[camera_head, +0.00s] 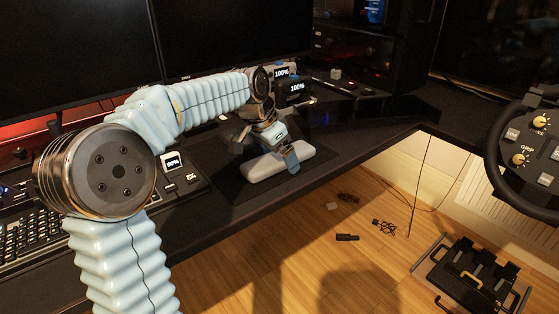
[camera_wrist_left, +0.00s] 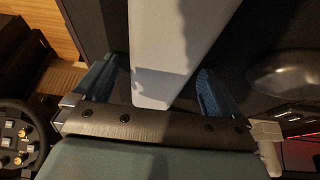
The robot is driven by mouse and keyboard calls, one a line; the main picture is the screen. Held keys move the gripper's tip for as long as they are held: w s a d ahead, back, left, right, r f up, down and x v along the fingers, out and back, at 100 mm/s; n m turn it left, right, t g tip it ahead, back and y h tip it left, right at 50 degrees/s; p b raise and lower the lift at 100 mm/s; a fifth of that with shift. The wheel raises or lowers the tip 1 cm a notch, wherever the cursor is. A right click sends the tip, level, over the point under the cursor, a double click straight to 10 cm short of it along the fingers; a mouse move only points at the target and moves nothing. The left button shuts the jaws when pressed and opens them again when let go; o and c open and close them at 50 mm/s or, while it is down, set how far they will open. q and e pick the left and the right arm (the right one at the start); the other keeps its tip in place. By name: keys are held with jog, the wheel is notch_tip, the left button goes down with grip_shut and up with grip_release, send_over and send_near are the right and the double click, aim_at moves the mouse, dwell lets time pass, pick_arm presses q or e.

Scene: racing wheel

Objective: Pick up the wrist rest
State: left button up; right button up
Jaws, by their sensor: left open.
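The wrist rest (camera_head: 262,169) is a long pale grey bar lying on the dark mat on the desk in the head view. My left gripper (camera_head: 284,151) is over it, with one finger in front of its near side. In the left wrist view the wrist rest (camera_wrist_left: 178,40) runs between the two blue fingers of my left gripper (camera_wrist_left: 155,84). The fingers are open, with a visible gap on both sides of the bar. The far finger is mostly hidden in the head view. My right gripper is not in view.
A dark mat (camera_head: 225,186) lies under the wrist rest, close to the desk's front edge. A rounded mouse-like object (camera_wrist_left: 285,73) is nearby. A keyboard (camera_head: 35,230) is at left, monitors (camera_head: 230,35) behind, and a steering wheel (camera_head: 525,150) at right. Pedals (camera_head: 475,275) stand on the floor.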

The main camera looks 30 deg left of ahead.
pick_arm(q)
jog(key=c, duration=1.1)
jog(key=shift+c, duration=0.7)
